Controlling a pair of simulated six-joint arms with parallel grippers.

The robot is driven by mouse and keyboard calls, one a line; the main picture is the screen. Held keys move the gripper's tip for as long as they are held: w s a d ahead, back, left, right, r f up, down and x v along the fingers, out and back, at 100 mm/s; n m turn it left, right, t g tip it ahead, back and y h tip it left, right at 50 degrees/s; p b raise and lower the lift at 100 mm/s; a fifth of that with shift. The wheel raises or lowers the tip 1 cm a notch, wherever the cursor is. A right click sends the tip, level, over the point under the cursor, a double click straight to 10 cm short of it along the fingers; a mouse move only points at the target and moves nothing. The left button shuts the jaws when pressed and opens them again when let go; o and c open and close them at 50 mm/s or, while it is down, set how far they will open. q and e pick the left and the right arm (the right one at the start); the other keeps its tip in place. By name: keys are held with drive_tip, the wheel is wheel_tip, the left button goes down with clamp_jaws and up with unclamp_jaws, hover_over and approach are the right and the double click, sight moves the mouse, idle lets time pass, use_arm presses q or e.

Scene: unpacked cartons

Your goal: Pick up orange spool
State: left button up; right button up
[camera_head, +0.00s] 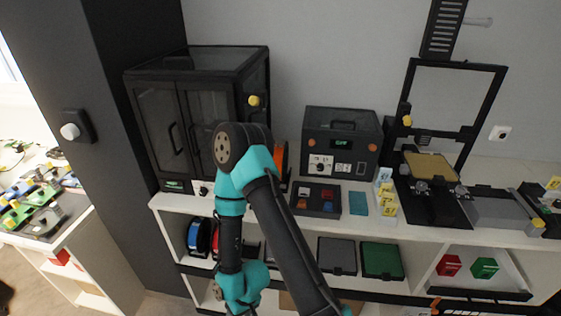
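The orange spool (281,158) stands on the top shelf, between the black enclosure and the dark box with a green display. Only a narrow orange and black part of it shows, because my teal and black arm crosses in front of it. The arm rises from the bottom edge, bends at its elbow left of the spool, and its wrist hangs down past the lower shelf to the bottom edge. No gripper fingers show in the view.
The black enclosure (205,100) and the dark box (340,140) flank the spool. A tray (316,197) of small coloured parts lies in front of the box. Blue (198,237) and red spools sit on the shelf below. A 3D printer (433,190) stands right.

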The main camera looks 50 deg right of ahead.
use_arm(q)
drive_tip(key=o, duration=1.5)
drive_tip(key=shift+o, duration=0.2)
